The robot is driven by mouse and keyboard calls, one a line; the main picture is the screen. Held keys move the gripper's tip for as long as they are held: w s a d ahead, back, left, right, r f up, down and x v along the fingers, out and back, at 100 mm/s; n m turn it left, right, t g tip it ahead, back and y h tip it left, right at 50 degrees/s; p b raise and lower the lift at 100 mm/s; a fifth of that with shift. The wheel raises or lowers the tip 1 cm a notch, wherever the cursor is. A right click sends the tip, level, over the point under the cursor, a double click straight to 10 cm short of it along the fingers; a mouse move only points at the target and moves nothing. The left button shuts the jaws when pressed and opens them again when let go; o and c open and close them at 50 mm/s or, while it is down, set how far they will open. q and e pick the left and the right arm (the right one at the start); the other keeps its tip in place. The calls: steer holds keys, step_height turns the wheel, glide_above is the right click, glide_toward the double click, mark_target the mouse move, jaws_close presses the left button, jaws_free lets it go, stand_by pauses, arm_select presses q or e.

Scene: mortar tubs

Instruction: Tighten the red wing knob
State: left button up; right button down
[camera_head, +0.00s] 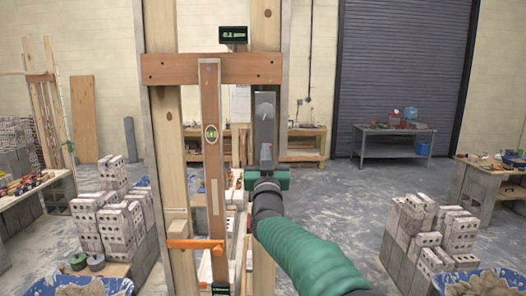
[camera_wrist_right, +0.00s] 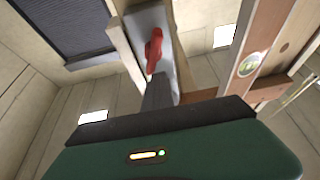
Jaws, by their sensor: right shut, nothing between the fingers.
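The red wing knob (camera_wrist_right: 154,50) shows in the right wrist view, standing out from a pale metal plate (camera_wrist_right: 175,55) on a wooden post. In the head view the plate (camera_head: 265,103) is on the right-hand post, and I cannot make out the knob there. My right gripper (camera_head: 265,147) is shut and empty, upright in front of that post. In the right wrist view its dark fingers (camera_wrist_right: 160,90) point at the knob, their tips close to its lower end. I cannot tell whether they touch. My left gripper is not in view.
A wooden crosspiece (camera_head: 212,69) joins the posts. A spirit level (camera_head: 212,165) hangs left of my right gripper, with an orange clamp (camera_head: 195,244) lower down. Brick stacks (camera_head: 112,215) stand at left and right (camera_head: 435,230). Blue tubs (camera_head: 480,283) sit at the bottom corners.

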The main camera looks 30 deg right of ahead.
steer(key=shift+d+r, duration=0.25)
stand_by(0.7)
